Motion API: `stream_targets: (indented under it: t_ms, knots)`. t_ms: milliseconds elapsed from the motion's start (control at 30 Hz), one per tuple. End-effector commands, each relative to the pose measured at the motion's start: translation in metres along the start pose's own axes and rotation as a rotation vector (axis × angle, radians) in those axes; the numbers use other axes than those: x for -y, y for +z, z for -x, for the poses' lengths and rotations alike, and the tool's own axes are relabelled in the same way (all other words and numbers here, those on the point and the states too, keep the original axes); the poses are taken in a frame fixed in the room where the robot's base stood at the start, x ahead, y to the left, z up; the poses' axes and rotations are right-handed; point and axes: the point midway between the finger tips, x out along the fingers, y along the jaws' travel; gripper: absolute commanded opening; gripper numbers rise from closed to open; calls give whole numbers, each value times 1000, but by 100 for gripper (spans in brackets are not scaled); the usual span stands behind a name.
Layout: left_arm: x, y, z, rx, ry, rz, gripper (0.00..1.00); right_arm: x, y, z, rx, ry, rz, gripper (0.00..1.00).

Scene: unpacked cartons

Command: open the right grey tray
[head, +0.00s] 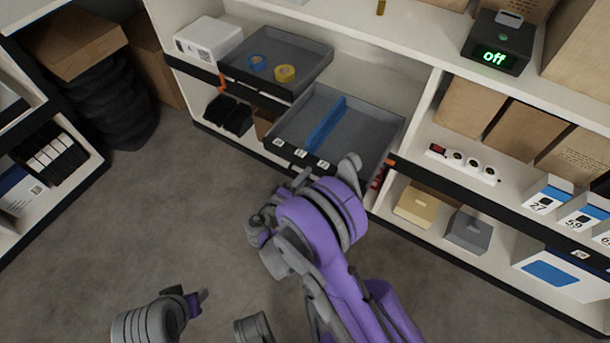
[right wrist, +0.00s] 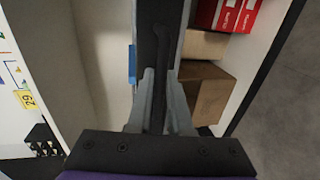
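The right grey tray (head: 365,125), with a blue divider (head: 327,125) standing in it, juts out past the front of the shelf. Small white labels sit along its dark front. My right gripper (right wrist: 161,78) is at the tray's front, near the right end; my purple wrist hides the contact in the head view. In the right wrist view its two fingers are close together, with a thin dark strip of the tray (right wrist: 160,35) between them. My left gripper (head: 200,297) is low at the bottom left, away from the shelf, its fingers too small to judge.
A left grey tray (head: 312,60) holding blue and yellow tape rolls sits beside it. A white box (head: 207,40) stands further left. Boxes (head: 467,230) fill the lower shelf at right. The floor (head: 110,235) in front is clear.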

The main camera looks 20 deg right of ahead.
Motion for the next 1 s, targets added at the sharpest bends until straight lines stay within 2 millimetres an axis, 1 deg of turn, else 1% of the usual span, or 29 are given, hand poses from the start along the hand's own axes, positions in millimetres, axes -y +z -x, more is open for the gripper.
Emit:
stream_targets:
  t_ms: [33, 100, 133, 367, 467, 567, 667, 800, 900, 1000]
  knots:
    - [0, 0, 0, 0, 0, 0, 50, 0, 0, 0, 0, 0, 0, 29]
    - [0, 0, 0, 0, 0, 0, 50, 0, 0, 0, 0, 0, 0, 42]
    - [0, 0, 0, 0, 0, 0, 50, 0, 0, 0, 0, 0, 0, 44]
    - [0, 0, 0, 0, 0, 0, 50, 0, 0, 0, 1, -1, 0, 44]
    - [0, 0, 1, 0, 0, 0, 50, 0, 0, 3, 0, -1, 0, 44]
    - [0, -1, 3, 0, 0, 0, 50, 0, 0, 14, -1, -1, 0, 44]
    - [0, -1, 6, -1, 0, 0, 50, -1, -1, 32, -3, -1, 0, 44]
    - [0, -2, 12, -2, 0, 0, 50, -1, -1, 62, -3, -1, 0, 44]
    - [0, -3, 15, -3, 0, 0, 50, -1, -1, 81, -3, -1, 0, 44]
    - [0, -4, 17, -3, 0, 0, 50, -1, -1, 95, -2, -1, 0, 44]
